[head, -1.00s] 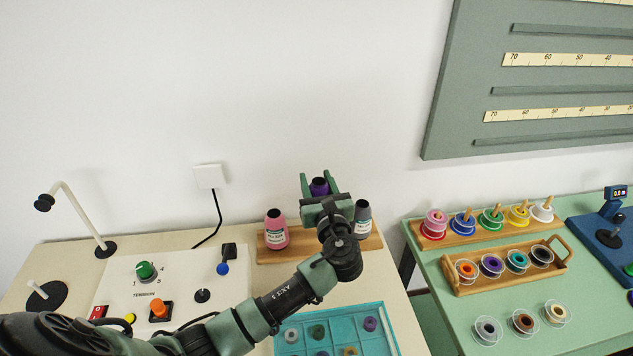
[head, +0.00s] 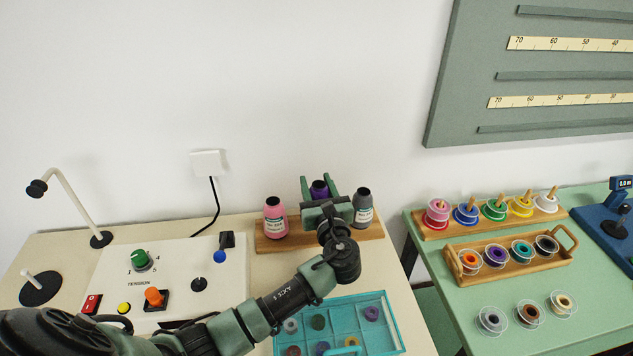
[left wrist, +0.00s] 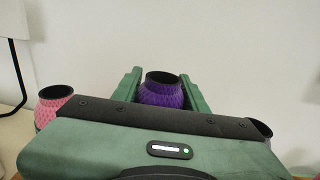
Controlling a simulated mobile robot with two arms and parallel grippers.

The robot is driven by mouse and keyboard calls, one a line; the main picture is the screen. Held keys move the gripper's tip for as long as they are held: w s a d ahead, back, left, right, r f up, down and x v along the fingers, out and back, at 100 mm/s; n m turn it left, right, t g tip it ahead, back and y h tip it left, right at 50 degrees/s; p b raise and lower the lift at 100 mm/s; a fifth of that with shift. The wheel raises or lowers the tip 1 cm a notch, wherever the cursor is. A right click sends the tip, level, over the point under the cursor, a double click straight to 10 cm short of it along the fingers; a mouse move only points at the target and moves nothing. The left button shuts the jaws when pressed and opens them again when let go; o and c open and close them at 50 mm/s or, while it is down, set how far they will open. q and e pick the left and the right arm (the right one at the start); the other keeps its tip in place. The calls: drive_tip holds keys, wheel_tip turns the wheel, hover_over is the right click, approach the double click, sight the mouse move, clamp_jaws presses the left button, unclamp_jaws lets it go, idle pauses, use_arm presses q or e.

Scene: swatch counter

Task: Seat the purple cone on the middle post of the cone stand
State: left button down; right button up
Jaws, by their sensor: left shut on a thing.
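The purple cone (head: 319,188) is between the fingers of my left gripper (head: 320,186), which is shut on it. It is over the middle of the wooden cone stand (head: 262,244), between the pink cone (head: 276,218) and the grey cone (head: 362,208). In the left wrist view the purple cone (left wrist: 162,92) shows its dark open top and looks about upright. Its lower part and the middle post are hidden by my gripper, so I cannot tell if it is on the post. My right gripper is not in view.
A tension panel (head: 120,262) with knobs is on the left. A teal compartment tray (head: 388,310) lies in front of the stand. A thread guide arm (head: 70,208) stands at far left. A green table (head: 440,285) with spools is on the right.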

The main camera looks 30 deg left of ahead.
use_arm(q)
drive_tip(key=shift+f+b, duration=0.9)
drive_tip(key=shift+f, duration=0.75)
drive_tip(key=c, duration=0.7)
unclamp_jaws()
drive_tip(key=shift+s+d+p, duration=0.3)
drive_tip(key=shift+s+p, duration=0.05)
drive_tip(key=shift+p, duration=0.05)
drive_tip(key=p+v, duration=0.3)
drive_tip(key=v, duration=0.3)
drive_tip(key=shift+s+d+r, duration=0.1)
drive_tip(key=shift+s, duration=0.05)
drive_tip(key=shift+s+d, duration=0.2)
drive_tip(key=shift+s, duration=0.05)
